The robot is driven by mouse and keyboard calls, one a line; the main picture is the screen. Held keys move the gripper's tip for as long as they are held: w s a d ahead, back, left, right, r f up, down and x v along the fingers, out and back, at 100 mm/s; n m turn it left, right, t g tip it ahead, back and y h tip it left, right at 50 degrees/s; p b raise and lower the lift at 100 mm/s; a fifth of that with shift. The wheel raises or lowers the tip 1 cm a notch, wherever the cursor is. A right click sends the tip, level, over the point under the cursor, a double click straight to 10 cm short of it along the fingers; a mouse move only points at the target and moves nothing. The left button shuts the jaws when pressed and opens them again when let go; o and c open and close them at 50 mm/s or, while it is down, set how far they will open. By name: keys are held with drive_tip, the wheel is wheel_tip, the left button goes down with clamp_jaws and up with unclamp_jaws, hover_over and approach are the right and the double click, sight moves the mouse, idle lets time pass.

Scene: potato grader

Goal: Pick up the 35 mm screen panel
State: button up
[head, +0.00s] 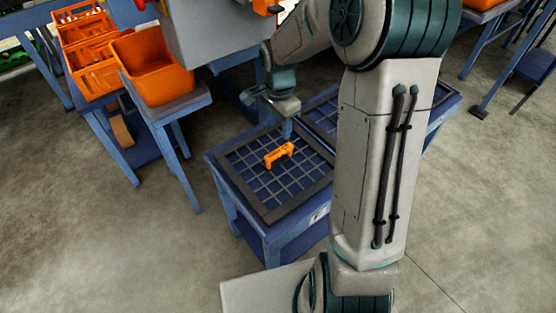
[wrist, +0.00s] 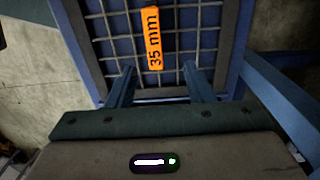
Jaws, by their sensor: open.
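The 35 mm screen panel (head: 267,196) is a square wire grid in a dark frame, lying flat on a blue stand. An orange handle (head: 279,154) sits at its middle. In the wrist view the panel's grid (wrist: 191,60) fills the upper middle, and the orange handle (wrist: 153,38) reads "35 mm". My gripper (wrist: 160,78) is open and empty, with its two blue fingers apart. The handle lies ahead of the fingertips, not between them. In the head view my gripper (head: 287,130) hangs over the panel's far part, behind the handle; its fingertips are hard to make out.
A second grid panel (head: 322,115) lies on the blue stand (head: 240,216) behind my arm, partly hidden. An orange bin (head: 153,68) stands on a blue table at left, beside orange crates (head: 92,62). The floor in front is clear.

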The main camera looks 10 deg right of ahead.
sight(279, 150)
wheel_tip(279, 150, down, 7)
drive_tip(key=shift+s+r+b, duration=0.1)
drive_tip(key=shift+s+b, duration=0.05)
drive_tip(key=shift+b, duration=0.3)
drive_tip(key=shift+s+a+f+b, duration=0.1)
drive_tip(key=shift+s+f+b, duration=0.1)
drive_tip(key=shift+f, duration=0.7)
drive_tip(key=shift+s+a+f+b, duration=0.1)
drive_tip(key=shift+f+b, duration=0.05)
drive_tip(key=shift+f, duration=0.8)
drive_tip(key=shift+s+f+b, duration=0.15)
drive_tip(key=shift+f+b, duration=0.05)
drive_tip(key=shift+f, duration=0.7)
clamp_jaws()
drive_tip(key=shift+w+r, duration=0.1)
drive_tip(key=shift+r, duration=0.05)
